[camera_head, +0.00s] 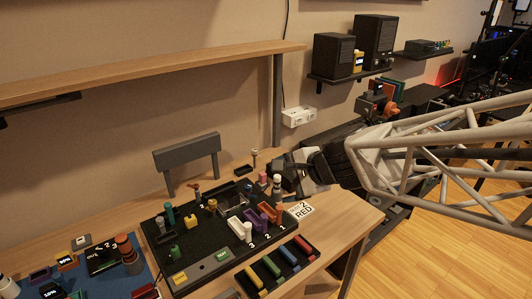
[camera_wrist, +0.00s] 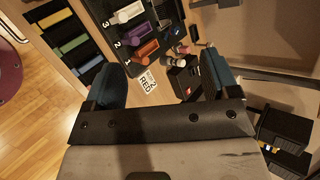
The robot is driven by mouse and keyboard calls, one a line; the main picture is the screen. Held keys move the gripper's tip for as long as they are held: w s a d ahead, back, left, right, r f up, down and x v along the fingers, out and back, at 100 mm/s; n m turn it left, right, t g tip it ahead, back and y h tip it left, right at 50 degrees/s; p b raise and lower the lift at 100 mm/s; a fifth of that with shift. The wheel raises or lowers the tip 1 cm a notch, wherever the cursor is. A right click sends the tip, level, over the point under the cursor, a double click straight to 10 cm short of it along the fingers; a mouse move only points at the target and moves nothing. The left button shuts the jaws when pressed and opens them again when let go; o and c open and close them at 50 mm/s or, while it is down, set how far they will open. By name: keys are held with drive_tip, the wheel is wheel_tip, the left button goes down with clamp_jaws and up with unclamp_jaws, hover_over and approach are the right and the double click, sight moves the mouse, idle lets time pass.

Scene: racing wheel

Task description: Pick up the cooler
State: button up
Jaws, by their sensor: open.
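My gripper (camera_head: 292,172) is over the right end of the wooden table in the head view, beside the black board. In the wrist view its two dark fingers (camera_wrist: 163,80) are spread wide apart with nothing held. A small dark box with a red mark (camera_wrist: 187,82) lies ahead between the fingertips, nearer the right finger. It may be the cooler, but I cannot tell for sure. No other thing is clearly a cooler. In the head view my gripper hides much of that area.
The black board (camera_head: 195,260) carries several small coloured pieces, some upright. A "2 RED" card (camera_head: 301,209) lies at its right edge. A tray with coloured bars (camera_head: 277,268) is in front. A grey panel stand (camera_head: 187,155) is behind. A wooden shelf (camera_head: 150,75) overhangs the table.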

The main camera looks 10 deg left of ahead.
drive_tip(key=w+a+f+m+t, duration=0.4)
drive_tip(key=w+a+f+m, duration=0.8)
drive_tip(key=w+a+m, duration=0.3)
drive_tip(key=shift+w+a+f+m+t, duration=0.15)
drive_tip(key=shift+a+f+m+t, duration=0.2)
drive_tip(key=shift+m, duration=0.65)
approach(229, 192)
drive_tip(key=shift+w+a+f+y, duration=0.3)
drive_tip(key=shift+w+a+f, duration=0.65)
drive_tip(key=shift+w, duration=0.2)
drive_tip(key=shift+w+a, duration=0.3)
drive_tip(key=shift+a, duration=0.05)
drive_tip(key=shift+x, duration=2.9)
drive_tip(key=shift+c, duration=0.5)
